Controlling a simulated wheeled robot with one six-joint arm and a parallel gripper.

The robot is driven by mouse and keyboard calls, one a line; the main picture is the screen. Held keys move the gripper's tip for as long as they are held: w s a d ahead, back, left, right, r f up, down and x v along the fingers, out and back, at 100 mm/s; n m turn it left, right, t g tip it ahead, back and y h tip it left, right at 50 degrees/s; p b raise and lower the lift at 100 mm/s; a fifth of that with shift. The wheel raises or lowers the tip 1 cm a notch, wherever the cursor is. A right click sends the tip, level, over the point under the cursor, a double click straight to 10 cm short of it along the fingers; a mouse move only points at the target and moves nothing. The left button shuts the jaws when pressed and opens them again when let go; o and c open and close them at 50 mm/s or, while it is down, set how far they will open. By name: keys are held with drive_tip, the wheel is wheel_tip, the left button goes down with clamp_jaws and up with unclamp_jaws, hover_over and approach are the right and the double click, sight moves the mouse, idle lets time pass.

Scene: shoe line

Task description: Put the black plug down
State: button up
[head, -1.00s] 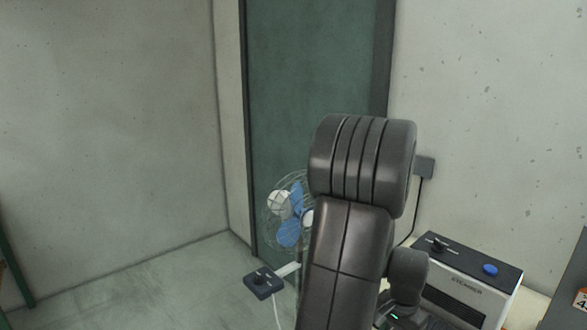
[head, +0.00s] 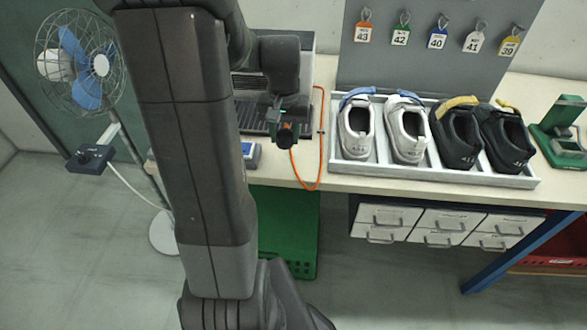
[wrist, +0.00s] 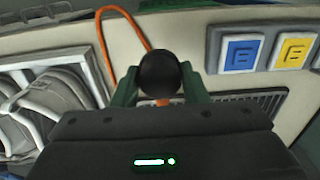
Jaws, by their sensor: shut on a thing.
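The black plug (wrist: 159,73) shows in the wrist view as a dark round end between the two green fingers of my gripper (wrist: 160,88). The fingers are shut on it. An orange cord (wrist: 104,45) shows beside and below the plug. In the head view my gripper (head: 288,128) is over the front part of the bench, left of the shoe tray, and the plug (head: 285,138) is a small dark end at the fingers. The orange cord (head: 321,130) loops over the bench's front edge. Whether the plug touches the bench is unclear.
A white tray (head: 520,182) with white and black shoes stands on the bench (head: 335,187). A ridged grate (wrist: 262,98) lies below my gripper. Blue and yellow square buttons (wrist: 242,54) are beside it. A fan (head: 75,62) stands at left. Bare bench shows between gripper and tray.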

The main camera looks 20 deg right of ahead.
sight(285, 132)
wheel_tip(285, 132, down, 9)
drive_tip(key=shift+r, duration=0.2)
idle(0.3)
drive_tip(key=shift+f, duration=0.2)
drive_tip(key=o, duration=1.3)
wheel_tip(285, 132, up, 12)
drive_tip(key=shift+r, duration=0.2)
drive_tip(key=shift+f, duration=4.45)
